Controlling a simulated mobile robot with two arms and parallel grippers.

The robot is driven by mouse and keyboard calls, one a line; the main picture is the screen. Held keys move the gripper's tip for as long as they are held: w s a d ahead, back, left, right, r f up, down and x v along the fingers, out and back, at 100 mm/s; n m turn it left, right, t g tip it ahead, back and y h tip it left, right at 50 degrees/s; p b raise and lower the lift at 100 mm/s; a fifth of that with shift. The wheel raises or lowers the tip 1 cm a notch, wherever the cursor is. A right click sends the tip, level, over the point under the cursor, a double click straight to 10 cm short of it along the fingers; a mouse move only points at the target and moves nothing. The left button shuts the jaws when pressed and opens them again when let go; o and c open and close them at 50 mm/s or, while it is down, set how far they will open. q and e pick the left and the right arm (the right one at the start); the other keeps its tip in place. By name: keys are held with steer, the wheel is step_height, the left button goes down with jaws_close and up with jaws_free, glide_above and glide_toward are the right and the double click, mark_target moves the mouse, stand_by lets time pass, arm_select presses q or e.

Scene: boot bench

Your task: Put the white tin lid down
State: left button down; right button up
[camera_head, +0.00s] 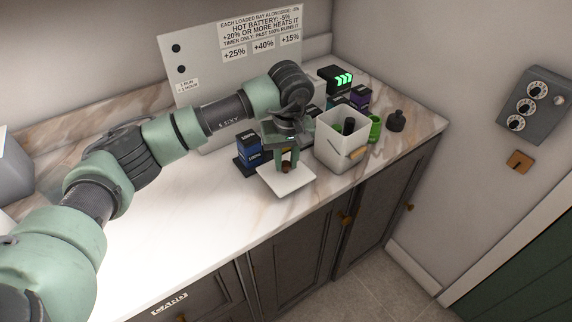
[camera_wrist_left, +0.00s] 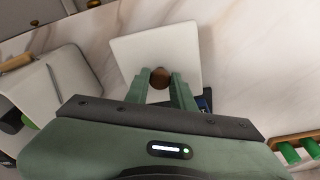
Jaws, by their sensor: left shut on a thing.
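The white tin lid (camera_head: 290,184) is a flat square plate with a small brown knob. My left gripper (camera_head: 287,165) is shut on this knob from above, and the lid looks about level. The lid is near the front edge of the counter; I cannot tell whether it touches the top. The lid also shows in the left wrist view (camera_wrist_left: 150,48), with the knob (camera_wrist_left: 160,77) between the fingers. The open white tin (camera_head: 337,150) stands to the right of the lid, with dark things inside. My right gripper is not in view.
A blue battery (camera_head: 248,150) stands in a dark holder left of the lid. Green (camera_head: 374,128) and dark (camera_head: 397,121) items stand right of the tin. A charger with green lights (camera_head: 343,78) is behind. The marble counter (camera_head: 190,205) is clear at left.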

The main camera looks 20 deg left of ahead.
mark_target(288, 177)
arm_select(q)
step_height(288, 177, down, 2)
steer(key=shift+f, duration=0.45)
steer(key=c, duration=1.2)
jaws_free()
steer(key=shift+r, duration=0.15)
steer(key=r+b, duration=0.1)
steer(key=r, duration=0.3)
steer(key=s+r+b, duration=0.1)
steer(key=r, duration=0.3)
steer(key=d+r+b, duration=0.1)
steer(key=r, duration=0.3)
steer(key=shift+s, duration=0.3)
steer(key=shift+f, duration=0.1)
